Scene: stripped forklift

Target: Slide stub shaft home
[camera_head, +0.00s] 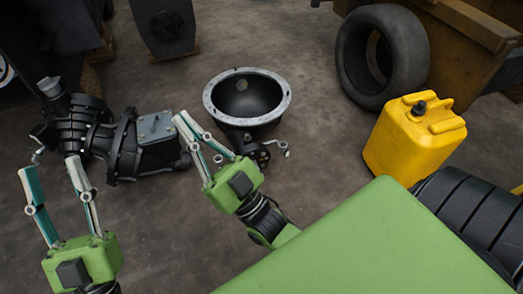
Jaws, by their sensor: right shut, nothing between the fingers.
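A black gearbox-like assembly (92,130) lies on the floor at the left, with a grey plate (155,127) on its right part and a grey cylindrical end piece (49,87) at its upper left. I cannot tell for sure which part is the stub shaft. A black bowl-shaped housing (245,97) with a grey flanged rim stands open side up to the right of it. My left gripper (51,165) is open and empty, in front of the assembly's left part. My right gripper (182,117) is shut with nothing in it; its fingertips overlap the grey plate's right edge in the view, contact unclear.
A yellow jerrycan (411,140) and a black tyre (360,61) stand at the right, by a worn yellow-brown machine body (460,50). A dark panel-like part (165,25) stands at the back. Floor between the housing and the jerrycan is clear.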

